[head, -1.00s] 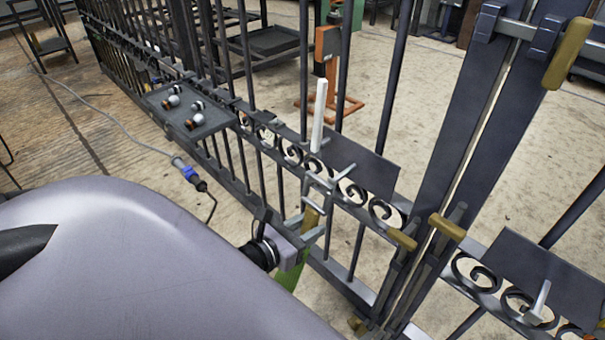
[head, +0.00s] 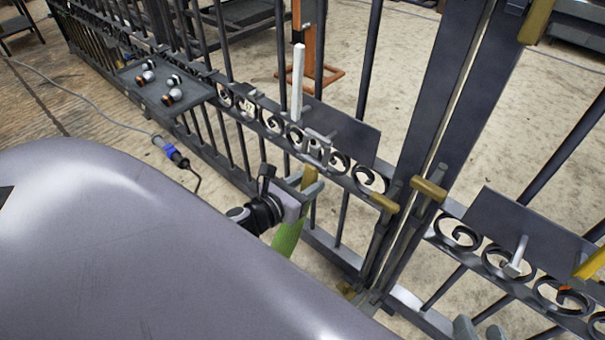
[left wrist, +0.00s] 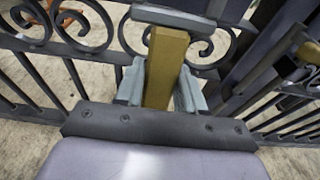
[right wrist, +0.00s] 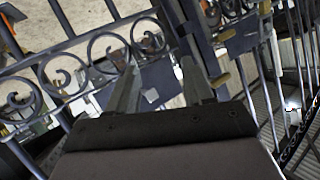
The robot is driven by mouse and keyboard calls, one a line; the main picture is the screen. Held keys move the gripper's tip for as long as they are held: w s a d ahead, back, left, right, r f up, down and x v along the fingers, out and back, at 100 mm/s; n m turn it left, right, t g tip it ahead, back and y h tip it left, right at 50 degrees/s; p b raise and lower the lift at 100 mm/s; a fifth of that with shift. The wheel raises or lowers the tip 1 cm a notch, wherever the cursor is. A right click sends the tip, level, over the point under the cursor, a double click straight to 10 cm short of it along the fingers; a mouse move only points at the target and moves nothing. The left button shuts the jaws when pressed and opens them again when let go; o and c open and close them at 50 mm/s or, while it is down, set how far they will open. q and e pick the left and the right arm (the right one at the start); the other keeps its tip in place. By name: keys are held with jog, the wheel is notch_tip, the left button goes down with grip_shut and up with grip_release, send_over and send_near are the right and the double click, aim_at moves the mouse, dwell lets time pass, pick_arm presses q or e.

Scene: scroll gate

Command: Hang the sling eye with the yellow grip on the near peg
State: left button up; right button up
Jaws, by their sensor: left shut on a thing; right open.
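My left gripper (head: 306,185) is shut on the ochre-yellow grip (head: 311,176) of the sling; the grip also shows between its fingers in the left wrist view (left wrist: 165,68). A green strap (head: 287,238) hangs below. The grey sling eye (head: 318,146) is above the grip, at the lower left of a dark plate on the gate. It overlaps the short grey peg area there; I cannot tell whether it is around the peg. Another grey peg (head: 516,262) stands on the right-hand plate (head: 510,222). My right gripper (right wrist: 160,88) is open and empty, its fingertips low in the head view (head: 480,330).
A tall white post (head: 298,80) rises by the left plate (head: 345,132). Gate bars and scrollwork (head: 460,232) run across, with ochre handles (head: 428,190) at the middle. A tray with several knobs (head: 165,95) is at left. A yellow piece (head: 590,263) shows at the right edge.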

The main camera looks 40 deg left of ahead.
pick_arm(q)
jog(key=shift+w, duration=0.7)
jog(key=shift+w+f, duration=0.2)
jog(key=shift+w, duration=0.15)
jog(key=shift+w+d+f+b, duration=0.1)
jog(key=shift+w+f+b, duration=0.1)
jog(key=shift+w+b, duration=0.15)
jog(key=shift+f, duration=0.15)
pick_arm(e)
jog(key=shift+a+y, duration=0.3)
jog(key=shift+a, duration=0.1)
jog(key=shift+w+r, duration=0.1)
pick_arm(q)
jog(key=o, duration=1.2)
jog(key=shift+c, duration=0.2)
jog(key=shift+o, duration=1.2)
jog(key=shift+f, duration=0.1)
pick_arm(e)
jog(key=shift+f, duration=0.2)
